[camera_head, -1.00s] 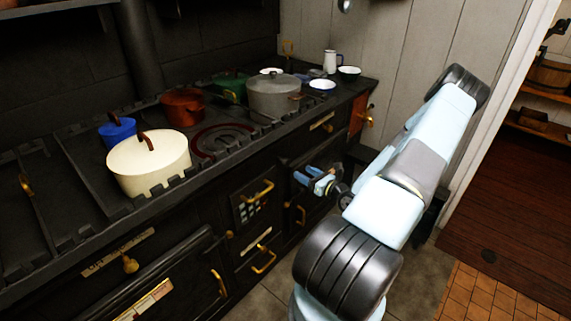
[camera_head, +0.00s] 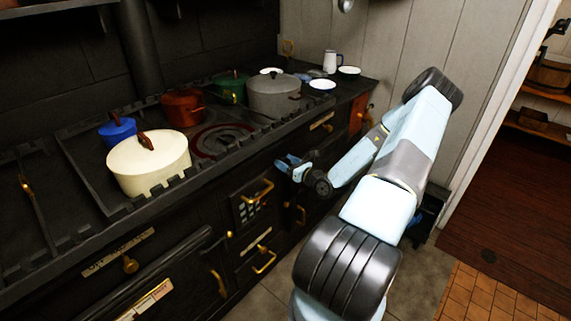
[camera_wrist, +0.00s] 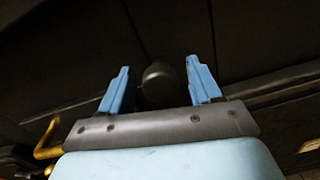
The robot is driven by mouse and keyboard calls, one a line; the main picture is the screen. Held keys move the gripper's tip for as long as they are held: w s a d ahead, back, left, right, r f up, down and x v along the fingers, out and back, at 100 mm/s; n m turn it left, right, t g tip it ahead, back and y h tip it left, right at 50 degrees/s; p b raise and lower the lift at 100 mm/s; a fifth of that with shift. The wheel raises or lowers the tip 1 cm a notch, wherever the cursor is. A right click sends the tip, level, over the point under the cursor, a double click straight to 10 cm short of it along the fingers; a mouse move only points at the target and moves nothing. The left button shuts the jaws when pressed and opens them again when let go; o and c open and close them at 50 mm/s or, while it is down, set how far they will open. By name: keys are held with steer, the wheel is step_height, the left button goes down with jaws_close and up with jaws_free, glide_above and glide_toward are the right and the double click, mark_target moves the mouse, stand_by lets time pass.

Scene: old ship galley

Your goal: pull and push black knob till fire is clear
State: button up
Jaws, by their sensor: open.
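The black knob (camera_wrist: 160,84) shows in the wrist view as a dark round knob on the dark stove front. It lies between the two blue fingers of my gripper (camera_wrist: 159,86), nearer the left finger, with a gap to the right finger. My gripper is open. In the head view my gripper (camera_head: 290,165) is at the stove's front, below the top edge and right of a brass-handled door. The knob cannot be made out there. Whether the fingers touch the knob I cannot tell. No fire is visible in either view.
The black stove (camera_head: 60,240) carries a cream pot (camera_head: 150,165), a blue pot (camera_head: 118,132), a red pot (camera_head: 183,105) and a grey pot (camera_head: 274,98). Brass handles (camera_head: 258,192) stick out from its front. A brass handle (camera_wrist: 46,140) is left of my gripper in the wrist view.

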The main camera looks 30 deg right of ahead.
mark_target(289, 163)
steer(key=shift+c, duration=0.4)
jaws_close()
steer(key=shift+s+d, duration=0.15)
steer(key=shift+s, duration=0.15)
steer(key=v, duration=0.6)
steer(key=shift+d, duration=0.15)
steer(key=shift+o, duration=0.4)
jaws_free()
